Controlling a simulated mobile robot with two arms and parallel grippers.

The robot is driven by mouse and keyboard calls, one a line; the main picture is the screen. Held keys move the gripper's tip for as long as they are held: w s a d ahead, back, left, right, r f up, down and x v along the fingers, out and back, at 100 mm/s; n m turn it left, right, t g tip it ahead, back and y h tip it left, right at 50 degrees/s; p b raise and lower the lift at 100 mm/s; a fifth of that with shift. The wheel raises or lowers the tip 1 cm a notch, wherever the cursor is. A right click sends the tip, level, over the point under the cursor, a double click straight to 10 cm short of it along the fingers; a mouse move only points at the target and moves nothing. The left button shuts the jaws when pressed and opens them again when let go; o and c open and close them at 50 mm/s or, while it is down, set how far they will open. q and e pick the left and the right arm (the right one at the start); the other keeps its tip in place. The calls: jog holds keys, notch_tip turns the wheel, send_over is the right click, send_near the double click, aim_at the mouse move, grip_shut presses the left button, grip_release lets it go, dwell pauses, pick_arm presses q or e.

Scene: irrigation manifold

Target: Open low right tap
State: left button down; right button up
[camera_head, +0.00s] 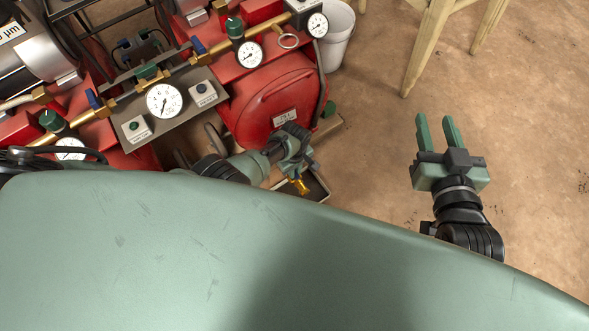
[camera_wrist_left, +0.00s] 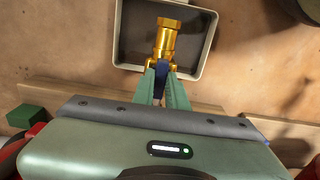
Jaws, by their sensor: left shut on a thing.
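The low right tap is a brass fitting (camera_wrist_left: 166,40) with a dark blue handle (camera_wrist_left: 161,76), seen in the left wrist view above a grey tray. The brass also shows small in the head view (camera_head: 300,186), beside my left gripper (camera_head: 304,163). In the left wrist view the green fingers of my left gripper (camera_wrist_left: 161,84) are shut on the blue handle, one on each side. How far the handle is turned is partly hidden by the fingers. My right gripper (camera_head: 438,132) is open and empty over bare floor on the right.
The grey tray (camera_wrist_left: 122,45) stands on the floor under the tap. Red tanks (camera_head: 275,100), gauges (camera_head: 164,100) and brass pipes with other blue handles fill the upper left. A white bucket (camera_head: 338,35) and wooden legs (camera_head: 428,45) stand behind. The floor at right is clear.

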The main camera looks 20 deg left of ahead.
pick_arm(q)
jog(key=shift+w+a, duration=0.15)
jog(key=c, duration=1.4)
grip_release()
jog(key=shift+c, duration=0.2)
